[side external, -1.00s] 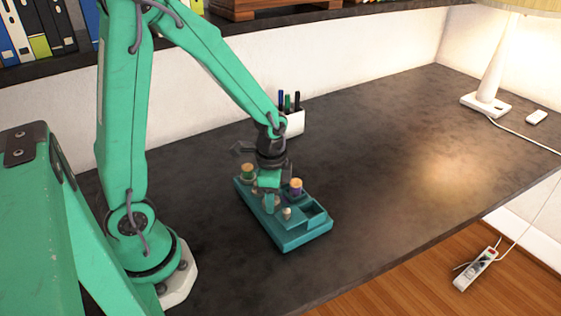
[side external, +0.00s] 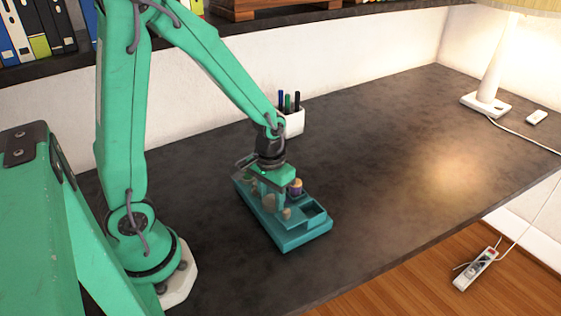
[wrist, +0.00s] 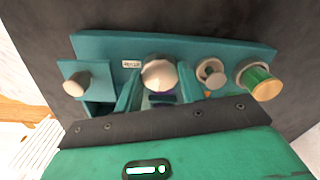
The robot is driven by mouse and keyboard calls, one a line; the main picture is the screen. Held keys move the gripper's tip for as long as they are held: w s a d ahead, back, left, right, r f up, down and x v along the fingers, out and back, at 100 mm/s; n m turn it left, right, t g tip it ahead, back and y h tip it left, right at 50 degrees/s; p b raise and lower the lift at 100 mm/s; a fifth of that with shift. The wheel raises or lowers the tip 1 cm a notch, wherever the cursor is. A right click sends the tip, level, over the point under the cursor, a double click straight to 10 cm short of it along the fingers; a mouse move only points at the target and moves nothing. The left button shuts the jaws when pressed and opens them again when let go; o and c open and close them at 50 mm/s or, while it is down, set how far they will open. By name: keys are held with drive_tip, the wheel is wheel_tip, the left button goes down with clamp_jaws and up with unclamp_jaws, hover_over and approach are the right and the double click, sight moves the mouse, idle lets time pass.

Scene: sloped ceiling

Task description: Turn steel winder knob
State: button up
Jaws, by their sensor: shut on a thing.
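The teal winder base (side external: 290,240) lies on the dark desk, and its back edge (wrist: 105,44) shows in the wrist view. A pale, round steel knob (wrist: 158,72) stands on it near a small label (wrist: 131,64). My gripper (side external: 271,204) points down over the base. In the wrist view its two teal fingers (wrist: 160,84) are on either side of the steel knob and shut on it. My gripper hides part of the knob's lower side and the base around it.
A smaller knob (wrist: 211,73) and a green spool (wrist: 262,82) stand right of the steel knob in the wrist view. Another knob (wrist: 74,85) is at left. A purple spool (side external: 296,188) stands close by my gripper. A pen holder (side external: 292,122) is behind.

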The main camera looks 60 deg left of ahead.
sight(270, 199)
drive_tip(key=n, duration=0.4)
drive_tip(key=shift+a+n, duration=0.1)
drive_tip(key=shift+n, duration=0.3)
drive_tip(key=n, duration=0.5)
drive_tip(key=o, duration=1)
drive_tip(key=shift+r, duration=3.9)
drive_tip(key=shift+s, duration=0.1)
